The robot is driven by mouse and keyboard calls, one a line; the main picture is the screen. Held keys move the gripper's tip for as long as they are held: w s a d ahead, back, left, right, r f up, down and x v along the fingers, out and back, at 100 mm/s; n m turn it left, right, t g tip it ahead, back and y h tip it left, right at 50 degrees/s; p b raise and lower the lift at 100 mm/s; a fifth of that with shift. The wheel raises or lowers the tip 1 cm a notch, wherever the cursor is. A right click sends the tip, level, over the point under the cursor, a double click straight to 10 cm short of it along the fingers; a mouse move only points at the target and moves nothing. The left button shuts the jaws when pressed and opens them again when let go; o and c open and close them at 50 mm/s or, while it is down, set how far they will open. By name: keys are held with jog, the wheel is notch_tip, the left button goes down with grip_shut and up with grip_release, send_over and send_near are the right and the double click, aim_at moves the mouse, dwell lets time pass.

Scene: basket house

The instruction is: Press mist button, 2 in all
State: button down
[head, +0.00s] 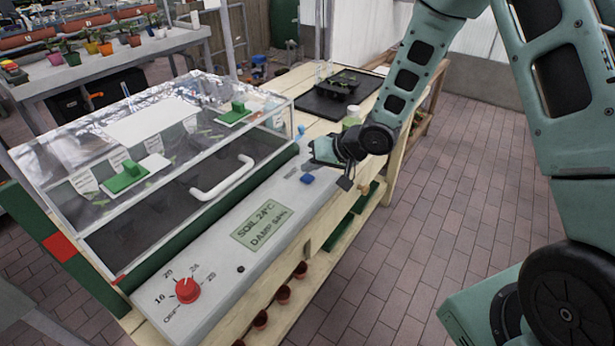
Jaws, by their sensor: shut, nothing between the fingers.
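The propagator's grey control panel (215,255) runs along the front of a clear-lidded case. A small blue button (307,179) sits near its far right end; its label is too small to read, so I cannot tell for certain that it is the mist button. My gripper (346,183) is shut and empty, pointing down by the panel's far end, just right of the blue button and apparently apart from it. My wrist hides part of the bench behind. Another small blue part (300,132) shows at the case's far corner.
The panel also has a red dial (187,290) and a display (262,228) reading "SOIL 24°C, DAMP 56%". A white lid handle (223,178) stands out above it. A black tray (335,95) and a bottle (351,116) stand behind my wrist. Brick floor at right is clear.

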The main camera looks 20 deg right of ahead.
aim_at(311, 179)
jog(key=shift+f, duration=0.2)
dwell(0.5)
jog(key=shift+f, duration=0.25)
jog(key=shift+f+b, duration=0.35)
jog(key=shift+f, duration=0.1)
dwell(0.7)
jog(key=shift+r, duration=0.1)
jog(key=shift+r+p, duration=0.8)
jog(key=shift+p, duration=0.15)
jog(key=shift+r, duration=0.1)
notch_tip(311, 179, up, 5)
jog(key=p, duration=0.5)
